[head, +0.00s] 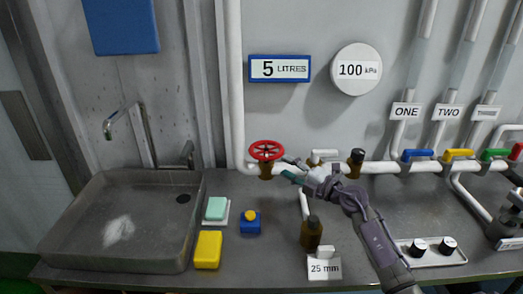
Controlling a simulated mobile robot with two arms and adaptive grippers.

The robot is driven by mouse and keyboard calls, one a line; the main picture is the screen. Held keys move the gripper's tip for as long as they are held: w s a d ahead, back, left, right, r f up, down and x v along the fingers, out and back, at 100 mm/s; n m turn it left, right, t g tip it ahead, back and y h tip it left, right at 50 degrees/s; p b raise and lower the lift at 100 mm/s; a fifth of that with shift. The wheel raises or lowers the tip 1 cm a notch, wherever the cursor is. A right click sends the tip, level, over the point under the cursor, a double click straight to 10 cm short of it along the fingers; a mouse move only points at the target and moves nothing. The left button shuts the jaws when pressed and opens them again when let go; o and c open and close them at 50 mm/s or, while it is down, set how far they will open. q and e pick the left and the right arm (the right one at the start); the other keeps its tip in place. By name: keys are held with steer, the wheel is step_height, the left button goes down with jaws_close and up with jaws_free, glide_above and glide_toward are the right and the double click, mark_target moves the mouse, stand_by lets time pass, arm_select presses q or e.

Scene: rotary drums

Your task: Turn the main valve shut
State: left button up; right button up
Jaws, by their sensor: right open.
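The main valve appears to be the red handwheel (265,150) on a brown stem, set on the white pipe (233,90) near the middle of the head view. My right gripper (291,167) is just right of the wheel and a little below it, with its fingers pointing left towards it. It is open and looks empty. I cannot tell whether a fingertip touches the wheel or its stem. My left gripper is not in view.
A grey sink (130,220) with a tap stands at the left. Coloured valve levers (458,154) line the pipe at the right.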

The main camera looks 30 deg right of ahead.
mark_target(261, 151)
steer(key=x, duration=0.4)
steer(key=shift+r, duration=0.15)
steer(key=shift+x, duration=1.1)
steer(key=x, duration=0.5)
steer(key=shift+d, duration=0.1)
steer(key=shift+w+f, duration=0.2)
steer(key=shift+w, duration=0.2)
steer(key=shift+c, duration=0.2)
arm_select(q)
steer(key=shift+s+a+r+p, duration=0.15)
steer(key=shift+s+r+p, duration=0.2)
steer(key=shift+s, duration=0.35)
arm_select(e)
jaws_close()
